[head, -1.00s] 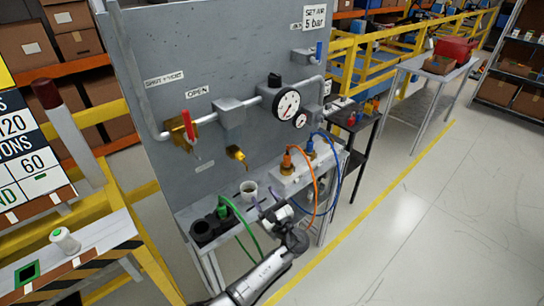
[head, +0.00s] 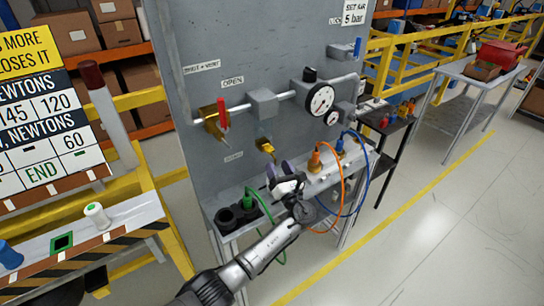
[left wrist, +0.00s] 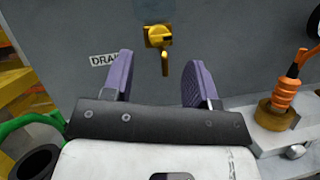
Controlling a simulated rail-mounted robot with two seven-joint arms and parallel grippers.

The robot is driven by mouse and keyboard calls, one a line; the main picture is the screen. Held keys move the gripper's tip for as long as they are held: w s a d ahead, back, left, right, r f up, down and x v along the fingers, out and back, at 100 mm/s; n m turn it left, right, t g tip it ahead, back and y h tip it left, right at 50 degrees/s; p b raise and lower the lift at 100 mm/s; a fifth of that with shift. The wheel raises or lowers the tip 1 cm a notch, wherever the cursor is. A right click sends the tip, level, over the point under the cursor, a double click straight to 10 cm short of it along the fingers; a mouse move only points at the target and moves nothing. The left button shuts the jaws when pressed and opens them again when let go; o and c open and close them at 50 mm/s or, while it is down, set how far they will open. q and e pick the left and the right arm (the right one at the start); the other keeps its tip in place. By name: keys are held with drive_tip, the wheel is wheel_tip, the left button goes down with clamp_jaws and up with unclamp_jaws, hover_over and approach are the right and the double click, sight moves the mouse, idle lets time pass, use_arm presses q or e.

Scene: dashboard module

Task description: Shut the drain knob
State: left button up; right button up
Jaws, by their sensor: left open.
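The drain knob (left wrist: 160,37) is a small brass fitting on the grey panel, with a short brass lever hanging down below it. It also shows in the head view (head: 265,146), low on the panel under the pipe. A label reading "DRA…" (left wrist: 104,60) is beside it, partly hidden by a finger. My left gripper (head: 281,170) is in front of the panel, just below and to the right of the knob. In the left wrist view its two purple fingers (left wrist: 155,80) are apart, with the knob beyond them and nothing between them. My right gripper is not in view.
A red-handled valve (head: 223,115) and a pressure gauge (head: 321,99) are above on the panel. An orange hose (head: 340,175) and a blue hose (head: 366,175) rise from the ledge at right. Black cups (head: 228,216) and a green hose (left wrist: 30,124) are at left.

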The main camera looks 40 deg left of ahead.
sight(271, 152)
use_arm(q)
drive_tip(key=shift+b+x, duration=0.4)
drive_tip(key=shift+x, duration=2.35)
